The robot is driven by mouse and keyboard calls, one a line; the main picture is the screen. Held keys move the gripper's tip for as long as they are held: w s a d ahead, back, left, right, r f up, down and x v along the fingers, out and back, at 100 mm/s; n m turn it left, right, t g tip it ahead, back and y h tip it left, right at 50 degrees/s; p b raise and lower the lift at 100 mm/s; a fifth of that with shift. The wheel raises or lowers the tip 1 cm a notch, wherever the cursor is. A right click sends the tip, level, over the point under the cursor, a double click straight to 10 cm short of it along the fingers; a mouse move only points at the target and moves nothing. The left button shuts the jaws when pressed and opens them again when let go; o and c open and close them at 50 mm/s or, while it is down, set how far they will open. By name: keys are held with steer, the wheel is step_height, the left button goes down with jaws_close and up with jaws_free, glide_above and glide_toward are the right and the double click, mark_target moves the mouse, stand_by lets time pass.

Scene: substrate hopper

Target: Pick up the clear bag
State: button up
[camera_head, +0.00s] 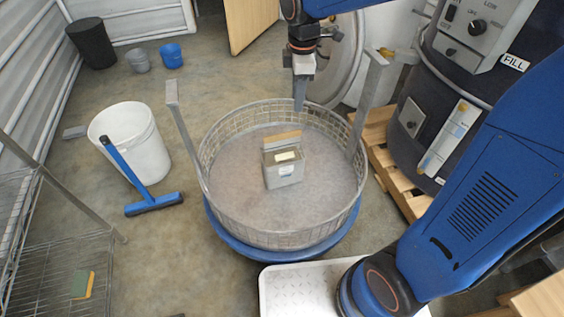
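I cannot make out a plainly clear bag. A small grey, box-shaped item (284,172) with a brown upper band and a pale label stands in the round wire basket (225,222), near its middle. I cannot tell whether this is the clear bag. My gripper (300,104) points down at the far side of the basket, above and beyond the grey item and apart from it in the picture. Its fingers are seen edge-on, so their opening does not show. I see nothing held in it.
The basket has two tall upright handles and rests on a blue round base (228,238). A dark drum (420,115) stands on a wooden pallet (412,203) at right. A white bucket (146,145) with a blue squeegee (154,203) and a wire rack (62,262) are at left.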

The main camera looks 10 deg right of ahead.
mark_target(282, 135)
steer(key=a+f, duration=0.1)
steer(key=f, duration=0.5)
steer(key=w+a+f+n, duration=0.1)
steer(key=f, duration=0.6)
steer(key=w+a+f+n, duration=0.1)
steer(key=a+f, duration=0.1)
steer(key=f, duration=0.5)
steer(key=shift+w+g, duration=0.2)
steer(key=shift+g, duration=0.1)
